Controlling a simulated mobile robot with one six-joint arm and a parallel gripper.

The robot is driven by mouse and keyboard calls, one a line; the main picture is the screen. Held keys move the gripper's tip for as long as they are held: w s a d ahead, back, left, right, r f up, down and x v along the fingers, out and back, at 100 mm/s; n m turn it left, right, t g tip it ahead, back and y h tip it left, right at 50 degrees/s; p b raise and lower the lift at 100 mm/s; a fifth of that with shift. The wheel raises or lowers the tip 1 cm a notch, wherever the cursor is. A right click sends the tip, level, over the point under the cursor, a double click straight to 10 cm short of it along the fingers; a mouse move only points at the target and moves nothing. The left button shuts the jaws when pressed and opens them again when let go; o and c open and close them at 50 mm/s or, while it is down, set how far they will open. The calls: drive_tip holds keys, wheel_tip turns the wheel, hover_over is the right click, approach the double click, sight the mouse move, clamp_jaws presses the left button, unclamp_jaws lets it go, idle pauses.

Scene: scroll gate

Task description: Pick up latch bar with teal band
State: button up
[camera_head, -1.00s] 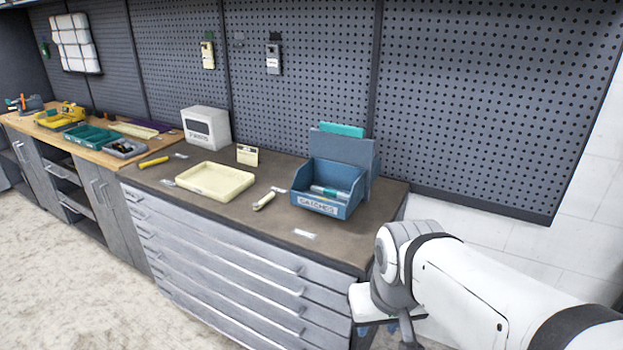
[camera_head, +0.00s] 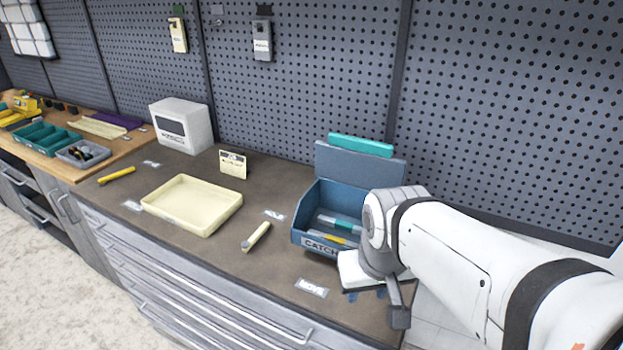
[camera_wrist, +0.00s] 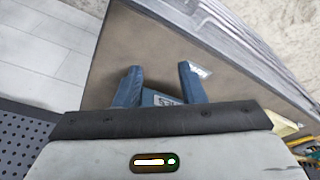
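The latch bar with the teal band (camera_head: 343,223) lies in the open blue bin (camera_head: 345,196) labelled "CATCHES", at the right end of the counter. A similar bar with a yellow band (camera_head: 334,238) lies in front of it. My gripper (camera_head: 366,295) hangs at the bin's front right, partly hidden by my wrist. In the wrist view its two blue fingers (camera_wrist: 160,80) are spread apart, with nothing held between them. A piece of the blue bin (camera_wrist: 160,97) with its label shows low between the fingers. The bars are not visible there.
A cream tray (camera_head: 180,207), a cream bar (camera_head: 256,237) and a yellow tool (camera_head: 117,175) lie left on the counter. A white box (camera_head: 182,126) and a small card (camera_head: 233,163) stand behind. A teal block (camera_head: 360,146) tops the panel behind the bin. Pegboard rises behind.

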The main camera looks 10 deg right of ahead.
drive_tip(key=shift+o, duration=0.4)
drive_tip(key=shift+d, duration=0.2)
drive_tip(key=shift+o, duration=0.8)
drive_tip(key=shift+w+r, duration=0.15)
drive_tip(key=w+m, duration=0.1)
drive_tip(key=w+r+m, duration=0.1)
drive_tip(key=w, duration=0.1)
drive_tip(key=w+m+g+p, duration=0.1)
drive_tip(key=m, duration=0.1)
drive_tip(key=shift+w+d+r+h, duration=0.25)
drive_tip(key=shift+d+r+h, duration=0.1)
drive_tip(key=shift+r+h, duration=0.05)
drive_tip(key=m+g+h+p, duration=0.3)
drive_tip(key=m+h, duration=0.1)
drive_tip(key=m, duration=1.2)
approach(343, 224)
drive_tip(key=shift+t, duration=0.3)
drive_tip(key=p+x, duration=0.1)
drive_tip(key=x, duration=0.7)
drive_tip(key=shift+s+d+f+p, duration=0.1)
drive_tip(key=shift+s+p, duration=0.05)
drive_tip(key=shift+p, duration=0.15)
drive_tip(key=shift+c, duration=0.5)
clamp_jaws()
